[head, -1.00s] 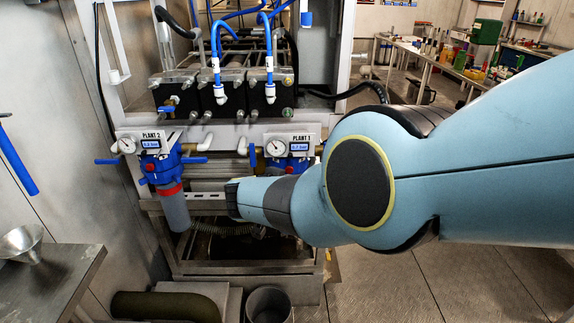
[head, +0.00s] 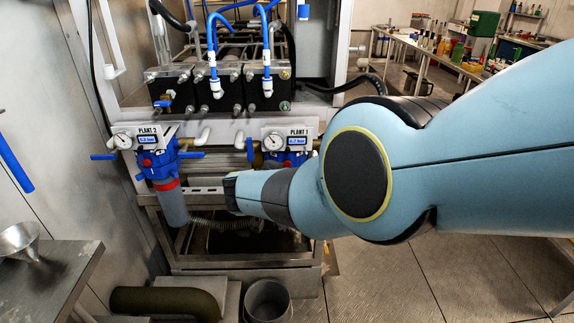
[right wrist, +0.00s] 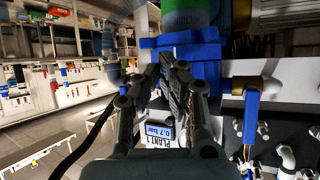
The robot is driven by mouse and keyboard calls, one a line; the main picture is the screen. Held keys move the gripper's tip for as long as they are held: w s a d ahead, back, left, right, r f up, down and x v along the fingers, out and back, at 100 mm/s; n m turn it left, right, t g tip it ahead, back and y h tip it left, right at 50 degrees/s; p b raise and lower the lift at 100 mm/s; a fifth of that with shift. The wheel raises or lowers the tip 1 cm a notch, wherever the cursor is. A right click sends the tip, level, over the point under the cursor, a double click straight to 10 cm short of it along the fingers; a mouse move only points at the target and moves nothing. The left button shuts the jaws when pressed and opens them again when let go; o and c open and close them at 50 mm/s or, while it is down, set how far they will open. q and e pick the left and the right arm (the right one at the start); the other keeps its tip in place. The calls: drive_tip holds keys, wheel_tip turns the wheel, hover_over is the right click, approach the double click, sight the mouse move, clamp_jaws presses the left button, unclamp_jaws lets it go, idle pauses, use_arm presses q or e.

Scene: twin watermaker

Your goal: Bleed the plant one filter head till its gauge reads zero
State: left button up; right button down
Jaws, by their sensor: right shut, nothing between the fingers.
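The plant 1 panel (head: 284,140) has a round gauge (head: 272,141) and a small display; in the right wrist view its label and display (right wrist: 158,134) appear turned, reading about 0.7 bar. Its blue filter head (right wrist: 190,52) fills the upper middle of that view; in the head view my right arm hides most of it. My right gripper (right wrist: 164,68) is shut and empty, its fingertips close against the filter head's blue body; contact is unclear. My right arm also hides this gripper in the head view. A blue lever (right wrist: 251,118) hangs on a brass fitting to the right. My left gripper is out of view.
Plant 2's panel (head: 146,138) and blue filter head (head: 158,162) with a hanging bowl stand at left. A metal table (head: 45,275) with a funnel is at the left edge.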

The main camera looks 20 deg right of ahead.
idle(0.5)
drive_tip(key=shift+w+d+b, duration=0.15)
drive_tip(key=shift+w+b, duration=0.25)
drive_tip(key=shift+b, duration=0.05)
drive_tip(key=shift+w+d+b, duration=0.15)
drive_tip(key=shift+w+b, duration=0.3)
drive_tip(key=shift+b, duration=0.1)
idle(0.6)
drive_tip(key=shift+s+r, duration=0.1)
idle(2.2)
drive_tip(key=shift+s+a+p, duration=0.3)
drive_tip(key=shift+s+p, duration=0.45)
drive_tip(key=shift+p, duration=0.25)
